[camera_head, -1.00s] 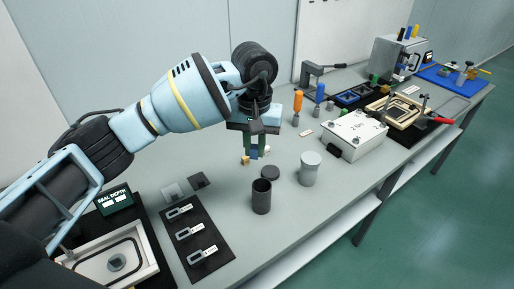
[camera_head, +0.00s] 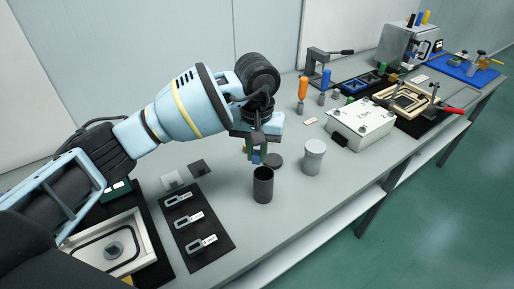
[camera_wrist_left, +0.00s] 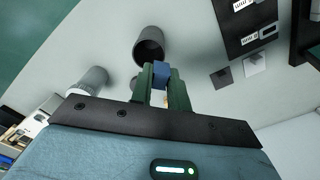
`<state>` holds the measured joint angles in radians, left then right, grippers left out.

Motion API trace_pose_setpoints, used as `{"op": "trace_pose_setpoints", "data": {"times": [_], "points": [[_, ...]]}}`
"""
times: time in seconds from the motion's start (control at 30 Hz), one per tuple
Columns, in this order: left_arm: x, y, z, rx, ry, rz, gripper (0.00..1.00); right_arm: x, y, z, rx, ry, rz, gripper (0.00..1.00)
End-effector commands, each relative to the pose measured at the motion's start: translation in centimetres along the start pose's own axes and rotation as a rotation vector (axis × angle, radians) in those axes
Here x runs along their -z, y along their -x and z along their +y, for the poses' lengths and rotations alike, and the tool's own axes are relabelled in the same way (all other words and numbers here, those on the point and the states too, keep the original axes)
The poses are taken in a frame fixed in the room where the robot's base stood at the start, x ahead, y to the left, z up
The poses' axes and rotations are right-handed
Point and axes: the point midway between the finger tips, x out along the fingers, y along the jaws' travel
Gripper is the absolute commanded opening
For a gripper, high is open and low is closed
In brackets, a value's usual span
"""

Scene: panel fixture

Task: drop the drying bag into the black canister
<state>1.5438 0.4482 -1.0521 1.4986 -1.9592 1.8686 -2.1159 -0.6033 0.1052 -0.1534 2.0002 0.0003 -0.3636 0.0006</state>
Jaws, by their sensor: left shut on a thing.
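The black canister (camera_head: 263,187) stands upright and open-topped on the bench. Its dark mouth faces the camera in the left wrist view (camera_wrist_left: 150,48). My left gripper (camera_head: 256,157) points down just behind and above the canister in the head view. Its green fingers are shut on a small blue piece, which I take for the drying bag (camera_wrist_left: 161,71). My right gripper is in neither view.
A dark round lid (camera_head: 274,160) lies behind the canister. A grey capped canister (camera_head: 313,158) stands to its right. A black mat (camera_head: 207,263) with several metal clips lies to the left. A white box (camera_head: 361,124) and tools fill the bench further right.

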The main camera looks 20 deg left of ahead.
Motion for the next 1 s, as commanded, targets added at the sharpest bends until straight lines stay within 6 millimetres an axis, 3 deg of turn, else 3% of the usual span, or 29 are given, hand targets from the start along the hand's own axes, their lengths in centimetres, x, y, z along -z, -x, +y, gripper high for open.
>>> {"op": "trace_pose_setpoints", "data": {"times": [0.03,0.07,0.27,0.63,1.0], "points": [[0.0,0.1,0.0,0.0,0.0,0.001,0.0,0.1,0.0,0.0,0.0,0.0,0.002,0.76],[0.0,0.1,0.0,0.0,0.0,0.001,0.18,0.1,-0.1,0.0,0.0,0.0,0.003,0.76],[0.0,0.1,0.0,0.0,0.0,0.0,0.43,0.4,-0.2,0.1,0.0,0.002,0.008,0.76],[0.1,0.8,0.0,-0.001,0.0,0.002,0.43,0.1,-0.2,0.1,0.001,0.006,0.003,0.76],[0.1,6.3,0.0,-0.001,0.0,0.003,0.43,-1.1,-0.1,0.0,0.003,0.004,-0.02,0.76]]}}
